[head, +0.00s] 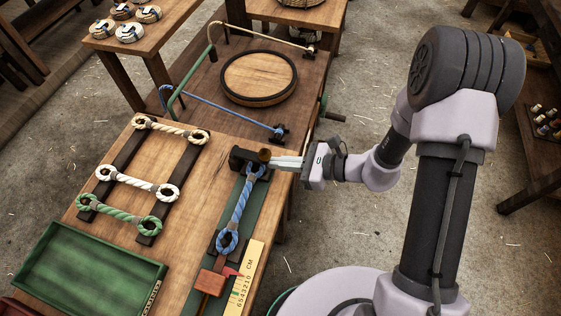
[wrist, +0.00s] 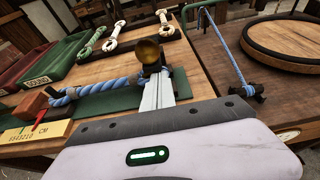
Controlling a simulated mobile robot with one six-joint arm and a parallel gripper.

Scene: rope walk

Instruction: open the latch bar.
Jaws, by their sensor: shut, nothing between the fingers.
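A dark latch block (head: 240,158) stands at the far end of the green strip on the bench, with a round brass-brown knob (head: 264,155) on its right side. The knob also shows in the wrist view (wrist: 147,52), just beyond my fingertips. A blue rope (head: 240,205) with an eye at each end runs from the block toward the red-handled piece. My gripper (head: 274,161) is shut and empty, its pale fingers pointing left at the knob. I cannot tell whether the fingertips touch it. The bar itself is not clear behind the knob and fingers.
A ruler (head: 243,282) and a red-brown sliding piece (head: 211,281) lie at the near end of the strip. A green tray (head: 85,275) and a rack of white and green ropes (head: 137,182) are to the left. A round wooden disc (head: 259,78) lies behind.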

